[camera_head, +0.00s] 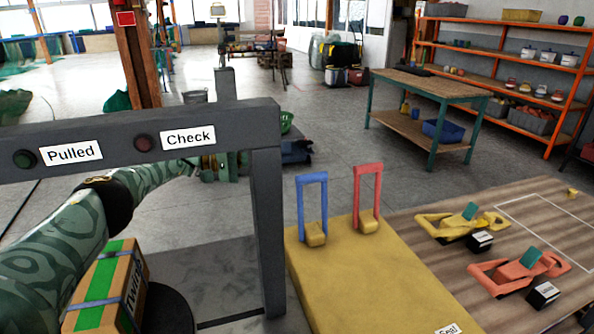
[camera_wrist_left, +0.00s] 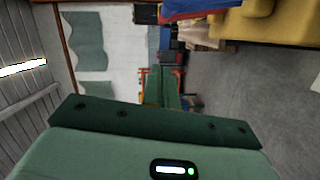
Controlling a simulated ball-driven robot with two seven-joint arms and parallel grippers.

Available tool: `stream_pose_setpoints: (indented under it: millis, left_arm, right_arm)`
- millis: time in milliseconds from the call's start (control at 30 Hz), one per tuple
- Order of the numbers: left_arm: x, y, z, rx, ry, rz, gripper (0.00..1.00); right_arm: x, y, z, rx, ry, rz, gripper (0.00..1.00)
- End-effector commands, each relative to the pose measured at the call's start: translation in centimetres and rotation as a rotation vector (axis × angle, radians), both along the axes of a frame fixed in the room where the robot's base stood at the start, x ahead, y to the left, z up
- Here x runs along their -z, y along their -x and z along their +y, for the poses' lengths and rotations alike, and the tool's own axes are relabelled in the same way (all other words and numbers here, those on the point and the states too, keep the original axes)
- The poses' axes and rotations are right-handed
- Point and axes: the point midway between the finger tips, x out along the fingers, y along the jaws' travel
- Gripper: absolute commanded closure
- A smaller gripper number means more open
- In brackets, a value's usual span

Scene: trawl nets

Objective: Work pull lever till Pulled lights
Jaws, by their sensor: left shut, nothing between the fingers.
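A grey frame (camera_head: 268,200) carries a "Pulled" label (camera_head: 71,153) beside a dark green lamp (camera_head: 25,159) and a "Check" label (camera_head: 188,139) beside a dark red lamp (camera_head: 144,143). Both lamps look unlit. A grey upright post (camera_head: 225,85) rises behind the crossbar; I cannot tell if it is the pull lever. My left arm passes behind the frame, and my left gripper (camera_head: 222,166) is shut and empty, partly hidden by the crossbar. Its green body with a lit display shows in the left wrist view (camera_wrist_left: 170,160). My right gripper is not in view.
A "Twine" box (camera_head: 135,285) stands at lower left under my arm. A yellow board (camera_head: 350,290) bears a blue loop handle (camera_head: 323,205) and a red one (camera_head: 377,195). Yellow (camera_head: 455,223) and orange (camera_head: 515,272) tools lie on the wooden table (camera_head: 400,225). Floor behind is mostly clear.

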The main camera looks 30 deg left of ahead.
Motion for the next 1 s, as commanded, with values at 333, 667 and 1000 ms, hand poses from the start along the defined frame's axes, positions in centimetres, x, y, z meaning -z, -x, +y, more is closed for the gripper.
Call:
stream_pose_setpoints:
  millis: [333,667,1000]
  left_arm:
    - [0.5,-4.2,-6.3,0.005,0.001,0.0,1.0]
    - [0.7,-2.0,-9.1,0.002,0.001,-0.001,1.0]
    - [1.2,-1.8,-9.5,0.001,0.0,0.001,1.0]
  right_arm:
    - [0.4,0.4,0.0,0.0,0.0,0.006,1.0]
    - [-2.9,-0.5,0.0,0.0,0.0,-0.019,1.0]
    - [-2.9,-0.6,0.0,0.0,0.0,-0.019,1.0]
